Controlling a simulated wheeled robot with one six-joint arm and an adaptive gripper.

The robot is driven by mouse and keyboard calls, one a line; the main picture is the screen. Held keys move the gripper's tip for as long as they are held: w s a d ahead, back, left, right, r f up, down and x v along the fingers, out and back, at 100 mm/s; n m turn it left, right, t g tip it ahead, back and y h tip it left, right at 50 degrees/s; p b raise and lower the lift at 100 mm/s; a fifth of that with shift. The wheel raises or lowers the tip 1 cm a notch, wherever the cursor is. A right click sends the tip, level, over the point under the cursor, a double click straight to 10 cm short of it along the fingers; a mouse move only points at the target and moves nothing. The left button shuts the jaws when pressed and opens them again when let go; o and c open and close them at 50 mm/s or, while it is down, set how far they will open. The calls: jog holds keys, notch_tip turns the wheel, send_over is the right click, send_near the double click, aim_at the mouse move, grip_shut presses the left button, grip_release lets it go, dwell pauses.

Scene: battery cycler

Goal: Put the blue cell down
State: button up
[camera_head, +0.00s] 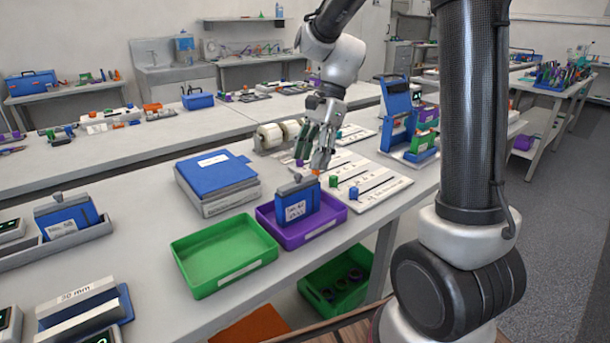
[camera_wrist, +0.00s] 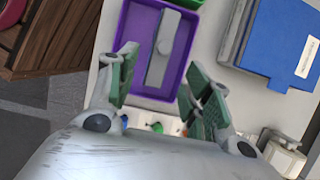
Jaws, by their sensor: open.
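The blue cell (camera_head: 295,205), with a white label and a grey top, stands upright in the purple tray (camera_head: 335,218) in the head view. In the wrist view its grey top (camera_wrist: 162,55) shows from above inside the purple tray (camera_wrist: 197,22). My gripper (camera_head: 314,160) is open and empty above and behind the cell, apart from it. In the wrist view the two green-padded fingers of my gripper (camera_wrist: 160,78) are spread wide, with nothing between them. The cell's lower edge is partly hidden by the tray wall.
An empty green tray (camera_head: 222,252) sits left of the purple one. A blue-topped stack (camera_head: 217,180) lies behind it. White strips with small coloured pieces (camera_head: 365,183) lie at right. Another blue cell (camera_head: 66,215) stands in a grey holder at far left.

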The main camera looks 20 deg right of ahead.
jog(key=shift+v, duration=0.75)
jog(key=s+d+r+n+t+h, duration=0.2)
jog(key=s+d+n, duration=0.3)
jog(key=s, duration=0.5)
jog(key=s+d+r+n+t+h, duration=0.2)
jog(key=s+d+n, duration=0.3)
jog(key=s+n, duration=0.4)
jog(key=shift+s+d+r+t, duration=0.2)
jog(key=shift+s+r+t, duration=0.6)
jog(key=shift+t, duration=0.1)
